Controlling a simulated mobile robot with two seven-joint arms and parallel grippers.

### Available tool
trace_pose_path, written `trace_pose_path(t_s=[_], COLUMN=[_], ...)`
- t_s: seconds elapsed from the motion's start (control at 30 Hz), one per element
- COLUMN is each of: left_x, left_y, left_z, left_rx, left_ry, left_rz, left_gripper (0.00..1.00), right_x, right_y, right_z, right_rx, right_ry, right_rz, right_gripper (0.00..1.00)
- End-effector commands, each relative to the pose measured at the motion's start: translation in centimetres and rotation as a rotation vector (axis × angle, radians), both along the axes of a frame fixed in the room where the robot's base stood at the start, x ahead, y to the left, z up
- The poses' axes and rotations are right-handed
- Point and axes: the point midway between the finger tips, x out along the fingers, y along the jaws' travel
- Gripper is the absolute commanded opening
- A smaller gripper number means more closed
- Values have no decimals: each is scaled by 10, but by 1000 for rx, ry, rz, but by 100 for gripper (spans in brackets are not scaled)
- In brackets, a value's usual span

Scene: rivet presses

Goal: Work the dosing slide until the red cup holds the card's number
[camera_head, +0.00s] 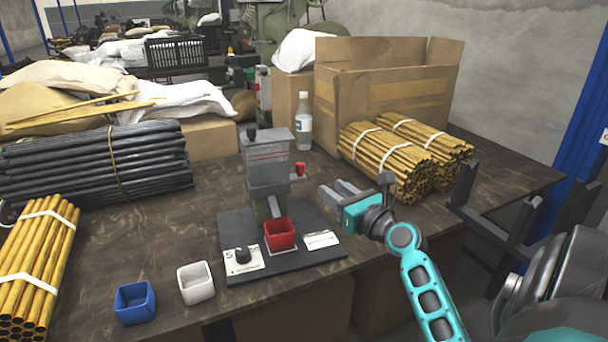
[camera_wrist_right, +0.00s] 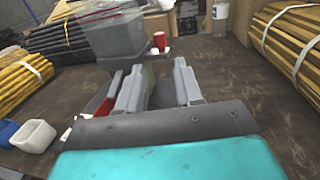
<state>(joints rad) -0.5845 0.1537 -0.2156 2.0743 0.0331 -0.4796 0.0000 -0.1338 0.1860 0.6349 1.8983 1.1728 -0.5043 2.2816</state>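The dosing press (camera_head: 267,165) is a grey hopper on a dark base plate, with a red knob (camera_head: 300,169) on its right side. The red knob also shows in the wrist view (camera_wrist_right: 160,40). The red cup (camera_head: 280,234) stands on the base below the hopper; I cannot make out its contents. A white card (camera_head: 321,240) lies to the right of the cup; its writing is too small to read. My right gripper (camera_head: 331,193) is open and empty, right of the hopper and below the red knob, apart from it. My left gripper is out of view.
A white cup (camera_head: 195,283) and a blue cup (camera_head: 135,302) stand front left. Yellow rod bundles (camera_head: 395,150), a bottle (camera_head: 303,122) and a cardboard box (camera_head: 385,85) stand behind.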

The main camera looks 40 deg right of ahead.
Motion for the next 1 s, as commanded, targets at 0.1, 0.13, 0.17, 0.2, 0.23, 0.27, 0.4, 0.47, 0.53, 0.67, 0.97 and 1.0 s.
trace_pose_path(t_s=[0.1,0.13,0.17,0.2,0.23,0.27,0.4,0.47,0.53,0.67,0.97,1.0], left_x=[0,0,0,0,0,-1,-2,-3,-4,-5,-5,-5], left_y=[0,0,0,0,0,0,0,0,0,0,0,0], left_z=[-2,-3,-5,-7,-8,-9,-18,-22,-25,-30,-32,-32], left_rx=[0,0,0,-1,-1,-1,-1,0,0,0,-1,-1], left_ry=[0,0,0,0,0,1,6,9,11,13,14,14], left_rz=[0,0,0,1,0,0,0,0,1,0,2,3], left_gripper=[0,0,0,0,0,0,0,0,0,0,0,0], right_x=[16,21,27,35,41,47,75,86,97,112,123,123], right_y=[-2,-3,-4,-5,-6,-7,-11,-13,-14,-16,-18,-18], right_z=[1,0,0,0,0,0,-1,-2,-1,-1,0,0], right_rx=[-1,-2,-3,-3,-4,-3,-5,-5,-6,-5,-6,-6], right_ry=[-3,-2,-2,-2,-2,-2,0,1,1,2,3,3], right_rz=[0,0,1,0,0,0,0,0,-1,-1,-1,-1], right_gripper=[35,35,35,35,35,35,35,35,35,35,35,35])
